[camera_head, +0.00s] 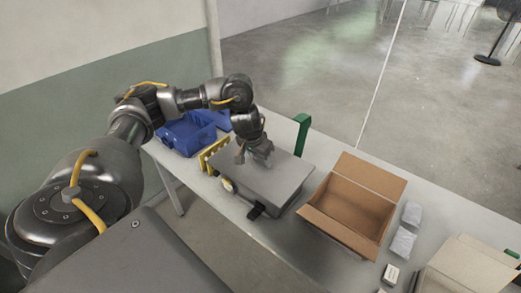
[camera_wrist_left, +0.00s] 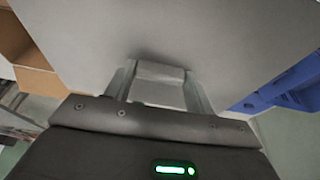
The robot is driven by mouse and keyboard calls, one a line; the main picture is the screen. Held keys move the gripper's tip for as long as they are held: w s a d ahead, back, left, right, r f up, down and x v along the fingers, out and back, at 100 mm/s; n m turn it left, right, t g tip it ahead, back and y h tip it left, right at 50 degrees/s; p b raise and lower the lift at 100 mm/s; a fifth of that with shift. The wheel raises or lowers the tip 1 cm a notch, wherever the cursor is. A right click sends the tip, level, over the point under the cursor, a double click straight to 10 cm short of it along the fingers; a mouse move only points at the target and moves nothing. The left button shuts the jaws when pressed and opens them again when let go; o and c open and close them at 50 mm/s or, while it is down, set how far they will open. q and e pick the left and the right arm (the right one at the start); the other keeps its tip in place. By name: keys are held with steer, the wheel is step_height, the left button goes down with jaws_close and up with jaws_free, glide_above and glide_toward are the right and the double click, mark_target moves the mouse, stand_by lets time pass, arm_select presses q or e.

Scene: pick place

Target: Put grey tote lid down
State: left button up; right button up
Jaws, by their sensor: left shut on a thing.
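The grey tote lid (camera_head: 280,181) is a flat grey panel near the middle of the table in the head view. It fills the upper part of the left wrist view (camera_wrist_left: 170,28). My left gripper (camera_head: 262,158) reaches down to the lid's upper left part. In the left wrist view its two fingers (camera_wrist_left: 158,88) stand on either side of a raised grey grip on the lid and are shut on it. What lies under the lid is mostly hidden, so I cannot tell whether it rests on something. My right gripper is not in view.
Blue bins (camera_head: 187,133) stand left of the lid, with a yellow item (camera_head: 213,154) between. A green upright piece (camera_head: 302,133) is behind it. An open cardboard box (camera_head: 352,203) stands to the right, then plastic-wrapped packs (camera_head: 402,243). A small black item (camera_head: 257,211) is at the lid's front.

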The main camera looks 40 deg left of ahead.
mark_target(262, 171)
arm_select(q)
steer(key=s+d+r, duration=0.1)
steer(key=s, duration=0.1)
steer(key=s+d+r+p, duration=0.1)
steer(key=d, duration=0.1)
steer(key=shift+s, duration=0.35)
steer(key=d+r+b, duration=0.1)
steer(key=d, duration=0.2)
steer(key=w+d+r+m+b, duration=0.1)
steer(key=d+r, duration=0.1)
steer(key=d, duration=0.1)
steer(key=w+d+r+m+b, duration=0.1)
steer(key=d, duration=0.2)
steer(key=shift+d+r+h+b, duration=0.15)
steer(key=shift+r+h+b, duration=0.15)
steer(key=shift+r+h, duration=0.1)
steer(key=s+d+r+m+b, duration=0.1)
steer(key=s+d+r+b, duration=0.2)
steer(key=d+r, duration=0.2)
steer(key=shift+s+d+r+m, duration=0.15)
steer(key=shift+d+r+m, duration=0.25)
steer(key=shift+r, duration=0.15)
steer(key=shift+s+a, duration=0.1)
